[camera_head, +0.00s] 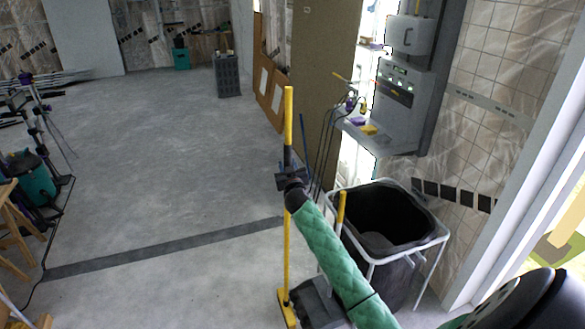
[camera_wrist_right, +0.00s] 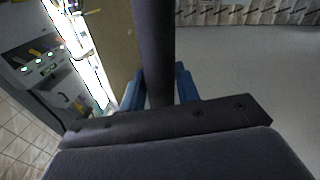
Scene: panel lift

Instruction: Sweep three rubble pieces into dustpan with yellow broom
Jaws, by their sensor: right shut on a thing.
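The yellow broom (camera_head: 288,252) stands upright, its yellow head (camera_head: 288,308) low at the bottom of the head view. My right gripper (camera_head: 289,179) is shut around the dark grip section of its handle. In the right wrist view, the dark handle (camera_wrist_right: 153,45) runs between the blue fingers (camera_wrist_right: 160,88). A dark grey dustpan (camera_head: 318,306) is just right of the broom head, partly hidden by my green-sleeved right arm. A yellow stick (camera_head: 340,208) rises above it, likely its handle. I see no rubble pieces. My left gripper is out of view.
A black bin in a white frame (camera_head: 400,205) stands close on the right, beside my right arm. A grey wall unit with a shelf (camera_head: 385,138) is behind it. The concrete floor (camera_head: 160,165) to the left is open, with a dark strip across it.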

